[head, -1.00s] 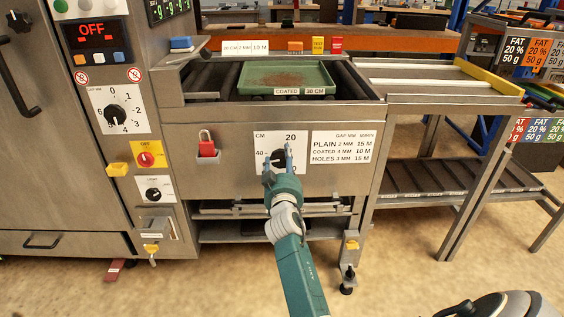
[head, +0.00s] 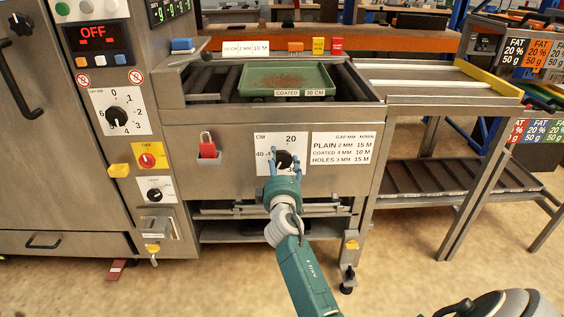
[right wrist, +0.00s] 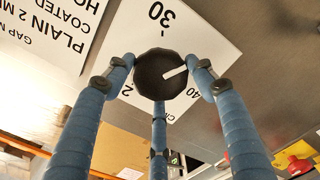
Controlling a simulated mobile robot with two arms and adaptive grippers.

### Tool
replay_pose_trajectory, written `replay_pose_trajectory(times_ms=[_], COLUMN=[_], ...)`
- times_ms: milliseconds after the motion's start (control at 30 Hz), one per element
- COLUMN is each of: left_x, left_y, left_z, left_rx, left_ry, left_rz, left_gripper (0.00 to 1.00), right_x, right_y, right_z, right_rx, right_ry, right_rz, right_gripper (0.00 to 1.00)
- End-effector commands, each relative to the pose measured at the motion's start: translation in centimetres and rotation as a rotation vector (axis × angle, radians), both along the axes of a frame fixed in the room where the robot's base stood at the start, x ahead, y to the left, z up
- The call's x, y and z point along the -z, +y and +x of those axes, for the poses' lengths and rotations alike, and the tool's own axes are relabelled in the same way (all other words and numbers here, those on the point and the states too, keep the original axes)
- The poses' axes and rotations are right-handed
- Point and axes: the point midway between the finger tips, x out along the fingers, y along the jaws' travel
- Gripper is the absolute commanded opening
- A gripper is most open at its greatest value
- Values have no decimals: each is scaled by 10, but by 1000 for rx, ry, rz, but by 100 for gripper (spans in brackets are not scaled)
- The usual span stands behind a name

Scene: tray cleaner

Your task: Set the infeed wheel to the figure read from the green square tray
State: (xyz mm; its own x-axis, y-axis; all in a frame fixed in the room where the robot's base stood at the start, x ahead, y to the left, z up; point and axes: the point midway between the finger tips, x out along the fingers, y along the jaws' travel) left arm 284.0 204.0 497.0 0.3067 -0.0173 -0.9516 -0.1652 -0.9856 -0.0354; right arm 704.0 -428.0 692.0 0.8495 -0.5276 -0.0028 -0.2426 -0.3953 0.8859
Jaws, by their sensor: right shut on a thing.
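The infeed wheel is a black knob (head: 284,159) on a white card with 20, 30 and 40 marked under CM. It also shows in the right wrist view (right wrist: 160,74), with the card upside down. There its white pointer line aims right, between 30 and 40; the exact figure is hard to tell. My right gripper (head: 285,161) is shut on the knob, its three fingers around it in the right wrist view (right wrist: 161,82). The green tray (head: 330,82) lies on the infeed rollers, with brown crumbs and labels reading COATED and 30 CM. My left gripper is out of view.
A gap-and-speed chart (head: 341,148) is right of the wheel. A red padlock (head: 207,147) hangs to the left. Further left are the gap dial (head: 117,116), a yellow-and-red switch (head: 149,156) and a display reading OFF (head: 92,34). A roller table (head: 430,75) stands to the right.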

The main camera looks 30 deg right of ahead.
Motion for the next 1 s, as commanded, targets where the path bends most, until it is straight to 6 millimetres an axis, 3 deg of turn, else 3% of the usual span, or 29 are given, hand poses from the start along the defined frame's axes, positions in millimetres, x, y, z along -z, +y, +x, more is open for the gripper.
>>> replay_pose_trajectory(times_ms=[33,200,1000], left_x=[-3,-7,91], left_y=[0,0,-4], left_z=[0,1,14], left_rx=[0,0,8], left_ry=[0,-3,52], left_rz=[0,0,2], left_gripper=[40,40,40], right_x=[-10,-9,0], right_y=[5,6,7], right_z=[4,5,4], right_rx=[-15,-15,-16], right_ry=[8,94,451], right_rz=[-48,-184,-756], right_gripper=[29,29,29])
